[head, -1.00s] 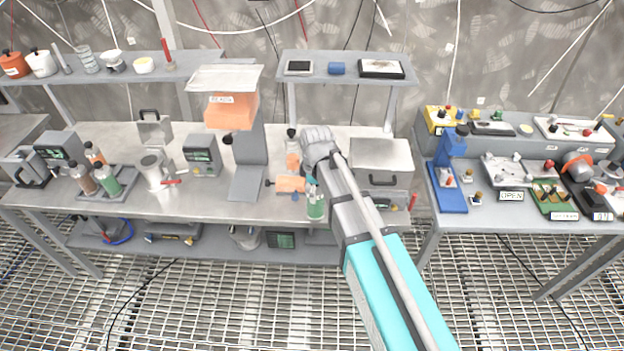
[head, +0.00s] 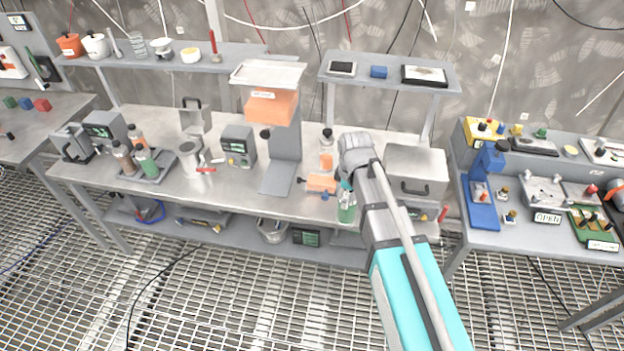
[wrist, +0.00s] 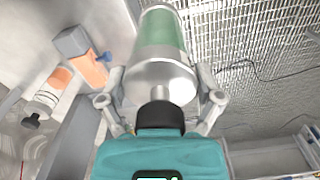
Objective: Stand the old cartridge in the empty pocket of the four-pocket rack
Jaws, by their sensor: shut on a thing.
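My gripper (head: 346,190) is shut on a green-banded silver cartridge (head: 346,208), at the front edge of the middle bench. In the wrist view my gripper (wrist: 160,100) has its fingers on either side of the cartridge (wrist: 160,62), whose black neck points toward my palm. I take this to be the old cartridge. The rack (head: 163,177) is a grey tray on the bench's left part. It holds brown-, orange- and green-banded cartridges, and its right rear part looks free. Its pocket edges are too small to make out.

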